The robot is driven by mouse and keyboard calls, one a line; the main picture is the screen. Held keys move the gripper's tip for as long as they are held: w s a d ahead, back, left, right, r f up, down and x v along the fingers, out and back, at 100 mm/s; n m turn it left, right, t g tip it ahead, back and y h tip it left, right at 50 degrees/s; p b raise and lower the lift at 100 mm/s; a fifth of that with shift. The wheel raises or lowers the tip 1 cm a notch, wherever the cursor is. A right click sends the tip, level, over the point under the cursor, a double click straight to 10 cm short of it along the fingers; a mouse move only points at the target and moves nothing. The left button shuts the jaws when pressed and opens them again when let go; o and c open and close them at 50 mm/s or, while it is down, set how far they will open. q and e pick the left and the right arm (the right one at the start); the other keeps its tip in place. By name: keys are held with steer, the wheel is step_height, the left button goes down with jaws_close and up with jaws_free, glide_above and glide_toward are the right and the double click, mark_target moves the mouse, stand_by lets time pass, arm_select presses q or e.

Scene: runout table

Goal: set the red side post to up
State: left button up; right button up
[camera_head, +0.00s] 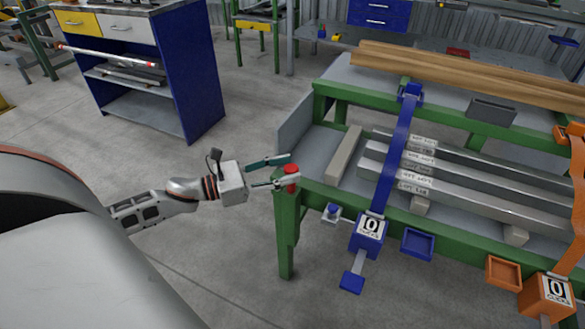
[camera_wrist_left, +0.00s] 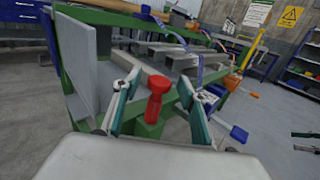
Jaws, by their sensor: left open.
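The red side post (camera_head: 291,177) is a short post with a round cap at the near left corner of the green runout table (camera_head: 330,194). In the left wrist view the red post (camera_wrist_left: 155,105) shows between the fingers, cap toward the top of the picture. My left gripper (camera_head: 281,172) is open at the post, one finger on either side, and is not closed on it. In the left wrist view the fingers (camera_wrist_left: 160,80) are spread wide. I cannot tell whether they touch the post.
Metal bars (camera_head: 470,187) lie on the table under a blue strap (camera_head: 396,150). A blue box marked 0 (camera_head: 368,233) and a blue tray (camera_head: 417,243) hang at its front. An orange strap stands at right. Clear floor lies left of the table, before a blue cabinet (camera_head: 195,85).

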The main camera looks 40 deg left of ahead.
arm_select(q)
steer(key=shift+x, duration=1)
arm_select(e)
steer(key=shift+w+r, duration=0.1)
arm_select(q)
jaws_close()
steer(key=shift+r, duration=0.15)
step_height(320, 180, up, 2)
steer(key=shift+r+p, duration=0.2)
steer(key=shift+p, duration=0.45)
step_height(320, 180, up, 17)
steer(key=p, duration=1)
steer(key=shift+p, duration=0.4)
arm_select(e)
steer(key=shift+m, duration=0.3)
steer(key=r, duration=0.2)
steer(key=s+r, duration=0.1)
steer(key=r, duration=0.2)
steer(key=shift+s+d, duration=0.1)
steer(key=shift+d, duration=0.1)
